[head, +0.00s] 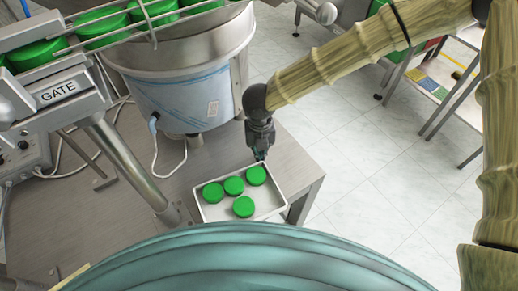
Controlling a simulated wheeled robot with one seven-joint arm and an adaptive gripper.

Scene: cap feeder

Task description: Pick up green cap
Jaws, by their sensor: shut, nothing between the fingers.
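Several green caps lie in a shallow white tray (274,207) on the grey table. One cap (256,175) is at the tray's upper right, close below my gripper. Another cap (234,185) is in the upper middle, a third cap (213,193) is at the upper left, and one more cap (243,207) is lower in the tray. My gripper (260,156) is shut and empty, pointing down by the tray's far edge. Its height above the upper right cap is hard to tell.
A round feeder bowl (187,95) stands behind the tray. A railed chute with more green caps (100,25) and a GATE unit (58,92) are at the upper left, with a metal post (125,165) below. Open floor lies right of the table (299,169).

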